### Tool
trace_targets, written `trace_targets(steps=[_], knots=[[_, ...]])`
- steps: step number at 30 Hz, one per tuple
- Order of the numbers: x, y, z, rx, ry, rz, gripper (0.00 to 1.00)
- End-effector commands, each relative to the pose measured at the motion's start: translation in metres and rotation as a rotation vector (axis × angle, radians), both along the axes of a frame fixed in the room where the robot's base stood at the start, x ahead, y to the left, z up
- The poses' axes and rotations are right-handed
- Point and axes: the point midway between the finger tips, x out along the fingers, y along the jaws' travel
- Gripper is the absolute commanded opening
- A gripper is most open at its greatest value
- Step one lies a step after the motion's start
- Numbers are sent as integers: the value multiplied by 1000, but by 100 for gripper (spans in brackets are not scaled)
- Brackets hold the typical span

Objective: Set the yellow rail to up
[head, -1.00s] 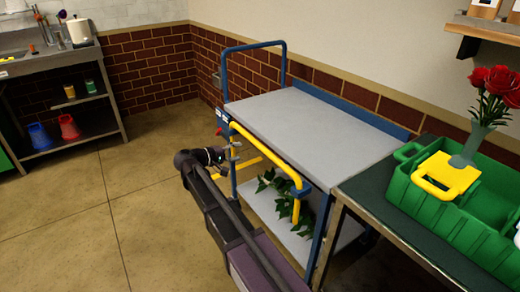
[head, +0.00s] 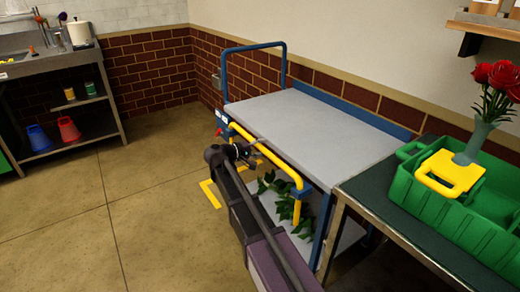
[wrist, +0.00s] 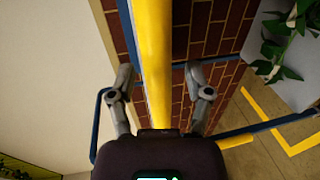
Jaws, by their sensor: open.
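The yellow rail (head: 275,158) runs along the front long side of the blue-framed cart (head: 310,115), close to the edge of its grey top. One bent leg of the rail drops down near the cart's right corner. My gripper (head: 257,144) is at the rail, towards its left half. In the wrist view the rail (wrist: 153,60) passes between the two spread fingers of my gripper (wrist: 160,75), with a gap visible on both sides. The gripper is open and holds nothing. My wrist and arm hide part of the rail's lower left.
A leafy plant (head: 285,195) is on the cart's lower shelf. The floor (head: 100,230) at left is clear.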

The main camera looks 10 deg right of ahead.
Motion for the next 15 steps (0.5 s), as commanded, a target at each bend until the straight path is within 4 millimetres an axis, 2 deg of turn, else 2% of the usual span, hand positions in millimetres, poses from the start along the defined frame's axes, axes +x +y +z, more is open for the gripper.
trace_targets(steps=[5,6,12,15], knots=[[0,0,0,0,0,0,65],[0,0,0,0,0,0,62],[0,0,0,0,0,0,3],[0,0,0,0,0,0,0]])
